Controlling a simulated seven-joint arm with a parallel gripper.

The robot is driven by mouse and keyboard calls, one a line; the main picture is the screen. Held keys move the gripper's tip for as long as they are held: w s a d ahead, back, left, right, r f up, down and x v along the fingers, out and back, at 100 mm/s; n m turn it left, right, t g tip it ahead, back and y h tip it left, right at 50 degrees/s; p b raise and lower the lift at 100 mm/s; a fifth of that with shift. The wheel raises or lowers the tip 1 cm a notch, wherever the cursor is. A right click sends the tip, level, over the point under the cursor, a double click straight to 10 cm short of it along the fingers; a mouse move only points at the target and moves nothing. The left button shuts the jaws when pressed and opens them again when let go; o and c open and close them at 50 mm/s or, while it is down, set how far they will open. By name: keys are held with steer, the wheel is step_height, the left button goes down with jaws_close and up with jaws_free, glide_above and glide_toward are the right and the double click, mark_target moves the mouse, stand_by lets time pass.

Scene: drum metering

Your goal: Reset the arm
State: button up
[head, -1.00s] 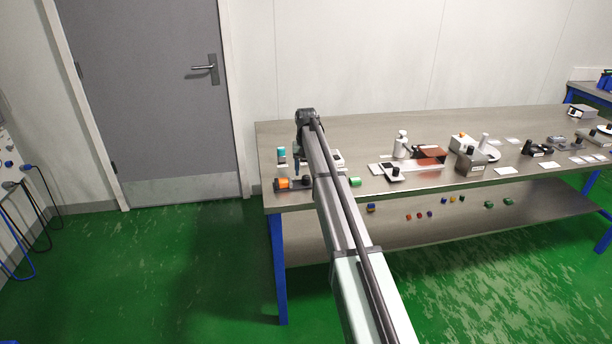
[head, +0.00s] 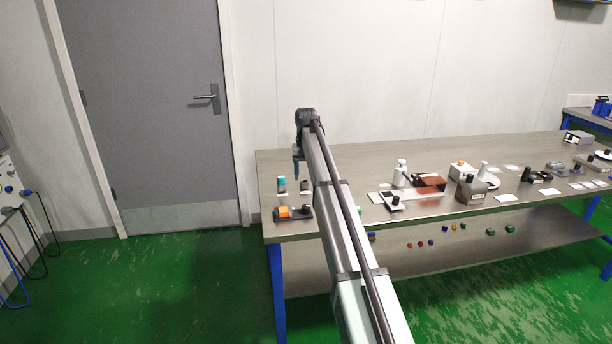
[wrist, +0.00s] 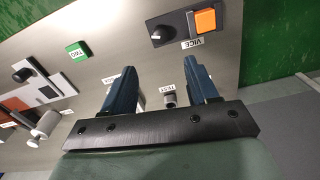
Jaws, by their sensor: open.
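My gripper (wrist: 157,88) is open and empty in the wrist view, its two dark blue fingers well apart above the steel bench. In the head view my gripper (head: 297,168) hangs at the arm's far end, over the left part of the bench, and is too small there to show its jaws. Below it in the head view is the dark vice unit (head: 293,213) with an orange block. The wrist view shows this orange block (wrist: 206,20) beyond the fingers, beside a label reading VICE, clear of the gripper.
The steel bench (head: 345,225) carries a teal-capped container (head: 281,185), a white bottle (head: 399,172), a reddish plate (head: 430,181) and a grey boxy device (head: 471,189). A green block (wrist: 78,51) lies on the bench in the wrist view. A grey door (head: 150,120) stands left.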

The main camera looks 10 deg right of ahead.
steer(key=s+a+f+n+y, duration=0.1)
steer(key=a+f+n, duration=0.2)
steer(key=a+f, duration=0.65)
steer(key=s+a+f+n+y, duration=0.2)
steer(key=a+f, duration=0.3)
steer(key=a, duration=0.9)
steer(key=s+a+f+n+y, duration=0.1)
steer(key=s+a+f, duration=0.2)
steer(key=f, duration=0.2)
steer(key=s+a+f+n, duration=0.1)
steer(key=s+a+f, duration=0.2)
steer(key=a+f, duration=0.15)
steer(key=s+d+f+m+g+h, duration=0.1)
steer(key=s+d+f+m+g, duration=0.1)
steer(key=s+d+f, duration=0.95)
steer(key=s+d+f+m+g+h, duration=0.1)
steer(key=s+d+f, duration=0.6)
steer(key=s+f, duration=0.95)
steer(key=s+d+f+m+g, duration=0.1)
steer(key=s+d, duration=0.2)
steer(key=s, duration=0.9)
steer(key=s+d+f+g+h, duration=0.1)
steer(key=s+d, duration=0.3)
steer(key=s, duration=0.8)
steer(key=s+d+f+m+g+h, duration=0.1)
steer(key=s+d+f, duration=0.2)
steer(key=s, duration=0.9)
steer(key=shift+d+m+g, duration=0.2)
steer(key=shift+m+g, duration=0.1)
steer(key=shift+g, duration=0.1)
